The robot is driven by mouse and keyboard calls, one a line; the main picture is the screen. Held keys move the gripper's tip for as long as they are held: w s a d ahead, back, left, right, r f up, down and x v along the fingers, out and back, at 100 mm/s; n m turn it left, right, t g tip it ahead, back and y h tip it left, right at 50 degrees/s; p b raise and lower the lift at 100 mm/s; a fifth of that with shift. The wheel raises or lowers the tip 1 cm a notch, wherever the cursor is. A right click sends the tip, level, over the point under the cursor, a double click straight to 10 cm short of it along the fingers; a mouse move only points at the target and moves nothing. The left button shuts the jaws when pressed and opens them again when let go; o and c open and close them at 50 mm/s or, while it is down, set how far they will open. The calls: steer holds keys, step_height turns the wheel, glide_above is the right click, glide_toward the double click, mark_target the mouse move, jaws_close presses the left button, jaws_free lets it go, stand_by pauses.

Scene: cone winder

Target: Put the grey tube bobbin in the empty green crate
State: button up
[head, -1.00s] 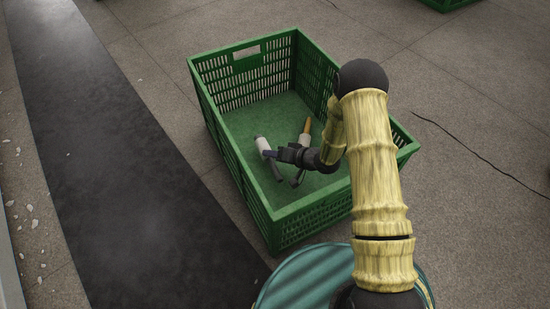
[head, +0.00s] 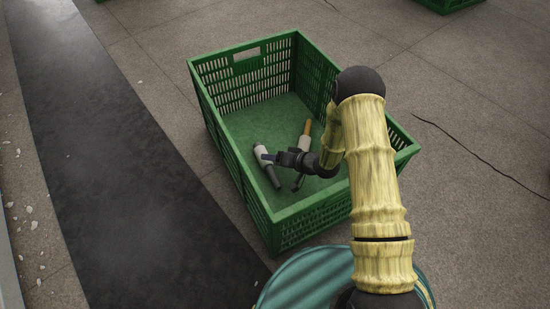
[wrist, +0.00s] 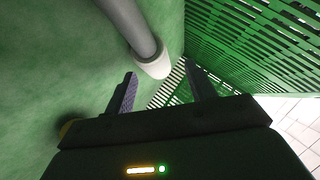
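The grey tube bobbin (head: 261,153), with white winding and a grey tube, lies inside the green crate (head: 231,176), near its left wall. It appears to rest on the crate floor. In the wrist view, the bobbin's grey tube (wrist: 128,22) and white part show beyond my fingers. My gripper (head: 268,157) is low inside the crate, right beside the bobbin and partly over it. In the wrist view my gripper (wrist: 162,88) has its two fingers spread apart, with nothing held between them.
The slatted crate walls (wrist: 240,40) rise close by. Another green crate (head: 447,4) shows at the top right. The crate floor's far part is clear.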

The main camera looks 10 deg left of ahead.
steer(key=shift+o, duration=0.3)
steer(key=shift+r, duration=0.6)
steer(key=p+v, duration=0.5)
steer(key=v, duration=0.2)
steer(key=shift+d, duration=0.25)
steer(key=shift+s+r, duration=0.1)
